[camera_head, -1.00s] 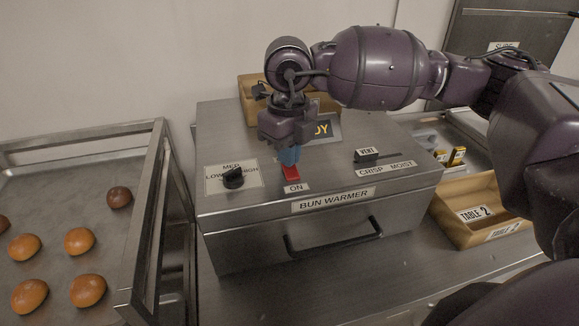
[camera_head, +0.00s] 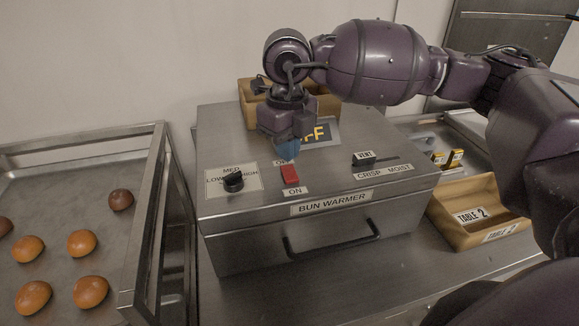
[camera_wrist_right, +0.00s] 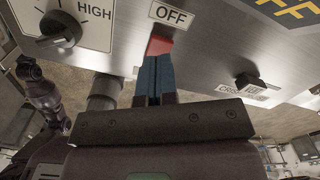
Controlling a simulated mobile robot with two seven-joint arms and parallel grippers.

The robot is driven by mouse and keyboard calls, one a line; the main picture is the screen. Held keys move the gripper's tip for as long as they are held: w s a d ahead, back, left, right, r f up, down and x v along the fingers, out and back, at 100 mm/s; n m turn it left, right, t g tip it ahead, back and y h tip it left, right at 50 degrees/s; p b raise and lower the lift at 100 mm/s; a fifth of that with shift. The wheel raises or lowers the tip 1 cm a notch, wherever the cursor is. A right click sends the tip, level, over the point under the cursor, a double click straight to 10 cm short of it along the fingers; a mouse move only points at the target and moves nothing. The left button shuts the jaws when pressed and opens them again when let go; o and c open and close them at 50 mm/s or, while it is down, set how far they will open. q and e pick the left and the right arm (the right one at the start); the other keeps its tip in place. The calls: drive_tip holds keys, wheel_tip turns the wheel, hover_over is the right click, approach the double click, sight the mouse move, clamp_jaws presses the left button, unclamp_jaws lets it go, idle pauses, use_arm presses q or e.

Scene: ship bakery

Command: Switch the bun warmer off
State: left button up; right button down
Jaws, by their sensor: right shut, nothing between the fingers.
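The bun warmer (camera_head: 240,235) is a steel box on the counter. Its red switch (camera_head: 290,175) sits between the labels OFF and ON on the top panel. The display (camera_head: 320,133), partly hidden by my arm, shows letters ending in F. My right gripper (camera_head: 288,150) is shut and empty, its blue fingertips just behind the switch near the OFF label. In the right wrist view the fingertips (camera_wrist_right: 155,78) appear close to the red switch (camera_wrist_right: 158,46), next to the OFF label (camera_wrist_right: 171,14); I cannot tell if they touch. My left gripper is not in view.
A black temperature knob (camera_head: 233,182) is left of the switch and a vent slider (camera_head: 364,158) is right of it. A tray rack (camera_head: 75,155) with several buns stands at the left. A wooden TABLE 2 box (camera_head: 452,222) is at the right.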

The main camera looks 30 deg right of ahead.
sight(288, 168)
wheel_tip(288, 168, up, 2)
drive_tip(key=shift+p, duration=0.4)
drive_tip(key=shift+r+p, duration=0.55)
drive_tip(key=shift+r, duration=0.65)
